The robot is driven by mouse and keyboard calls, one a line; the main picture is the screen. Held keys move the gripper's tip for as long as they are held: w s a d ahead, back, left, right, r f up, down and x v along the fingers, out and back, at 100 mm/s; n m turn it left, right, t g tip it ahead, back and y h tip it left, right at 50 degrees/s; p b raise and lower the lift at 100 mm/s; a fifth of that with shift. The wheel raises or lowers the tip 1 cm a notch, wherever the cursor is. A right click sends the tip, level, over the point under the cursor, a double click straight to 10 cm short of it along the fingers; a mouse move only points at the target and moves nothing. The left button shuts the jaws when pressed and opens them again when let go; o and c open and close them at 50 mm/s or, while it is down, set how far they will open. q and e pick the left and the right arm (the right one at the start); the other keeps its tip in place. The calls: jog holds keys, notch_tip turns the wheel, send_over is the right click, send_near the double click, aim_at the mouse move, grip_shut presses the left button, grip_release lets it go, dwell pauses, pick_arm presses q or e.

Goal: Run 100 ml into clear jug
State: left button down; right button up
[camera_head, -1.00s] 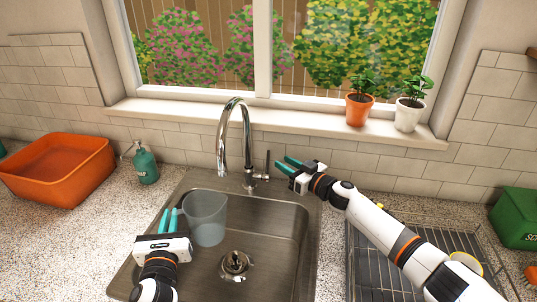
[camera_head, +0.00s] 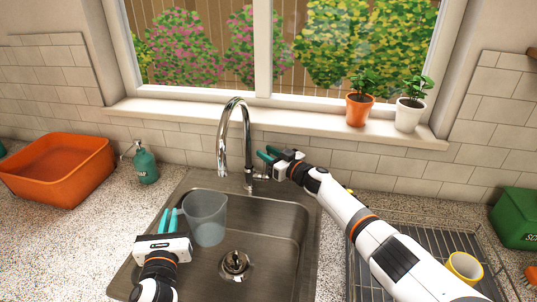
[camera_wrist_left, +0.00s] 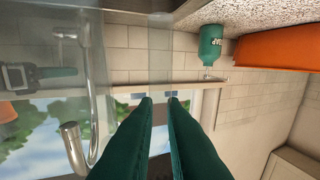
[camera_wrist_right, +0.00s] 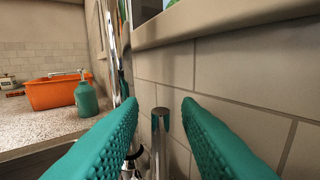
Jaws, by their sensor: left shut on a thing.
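A clear jug (camera_head: 206,218) is held over the left part of the steel sink by my left gripper (camera_head: 168,222). That gripper's fingers are shut on it at its left side. The jug shows as a see-through wall in the left wrist view (camera_wrist_left: 105,60). The chrome faucet (camera_head: 232,128) arches above, right of the jug; its spout end (camera_wrist_left: 75,150) shows in the left wrist view. No water stream shows. My right gripper (camera_head: 268,154) is open at the faucet's right. In the right wrist view the upright metal lever (camera_wrist_right: 160,135) stands between its spread fingers (camera_wrist_right: 160,108).
The sink drain (camera_head: 234,264) is right of and below the jug. A soap bottle (camera_head: 146,166) and an orange tub (camera_head: 58,185) stand left. A drying rack with a yellow cup (camera_head: 464,266) is right. The tiled wall is close behind the faucet.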

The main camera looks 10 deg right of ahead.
grip_shut()
jog(key=shift+s, duration=0.1)
jog(key=shift+s+a+f+n+t+y, duration=0.3)
jog(key=shift+s+n+y, duration=0.35)
jog(key=shift+n, duration=0.4)
jog(key=shift+s+a+f+n+t+y, duration=0.2)
jog(key=shift+s+a+n+t+y, duration=0.15)
jog(key=shift+s+n, duration=0.55)
jog(key=shift+s+a+f+n+t+y, duration=0.3)
jog(key=shift+s+n+y, duration=0.35)
jog(key=shift+n, duration=0.5)
grip_release()
